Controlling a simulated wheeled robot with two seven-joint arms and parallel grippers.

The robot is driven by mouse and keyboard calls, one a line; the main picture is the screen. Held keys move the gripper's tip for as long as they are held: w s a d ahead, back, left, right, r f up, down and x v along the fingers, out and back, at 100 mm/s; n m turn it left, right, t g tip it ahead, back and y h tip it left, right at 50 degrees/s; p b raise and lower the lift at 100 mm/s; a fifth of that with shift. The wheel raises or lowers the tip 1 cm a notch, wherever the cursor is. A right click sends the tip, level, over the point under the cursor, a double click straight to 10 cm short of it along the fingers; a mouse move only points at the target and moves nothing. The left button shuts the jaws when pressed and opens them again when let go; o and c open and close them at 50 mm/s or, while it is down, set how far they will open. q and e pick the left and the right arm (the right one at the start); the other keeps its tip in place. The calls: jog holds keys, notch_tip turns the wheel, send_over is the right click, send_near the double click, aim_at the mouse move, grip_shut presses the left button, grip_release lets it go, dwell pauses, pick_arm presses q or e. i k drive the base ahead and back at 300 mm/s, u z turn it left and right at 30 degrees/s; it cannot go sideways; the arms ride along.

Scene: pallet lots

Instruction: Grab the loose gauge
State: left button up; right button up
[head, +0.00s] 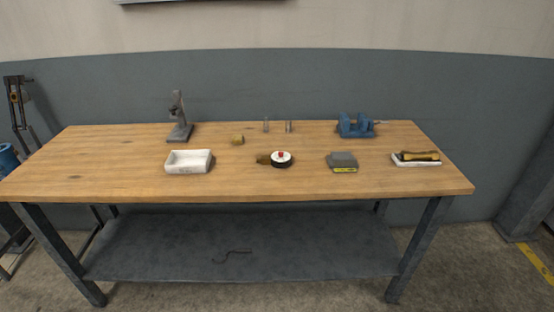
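A round gauge (283,163) with a white face, a dark rim and a red spot in its middle lies loose near the middle of the wooden workbench (225,185). A small brass-brown part (263,159) touches or adjoins its left side; I cannot tell whether they are one piece. Neither of my grippers is in view, and nothing covers the gauge.
An empty-looking white tray (188,169) and a grey stand (179,129) are left of the gauge. A grey block with a yellow label (342,161), a blue vise (356,126) and a white tray holding a yellow-and-black item (418,162) are right. Bare wood surrounds the gauge's front.

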aim_at(276, 162)
jog(key=z, duration=1.95)
jog(key=i, duration=1.45)
jog(key=u, duration=1.85)
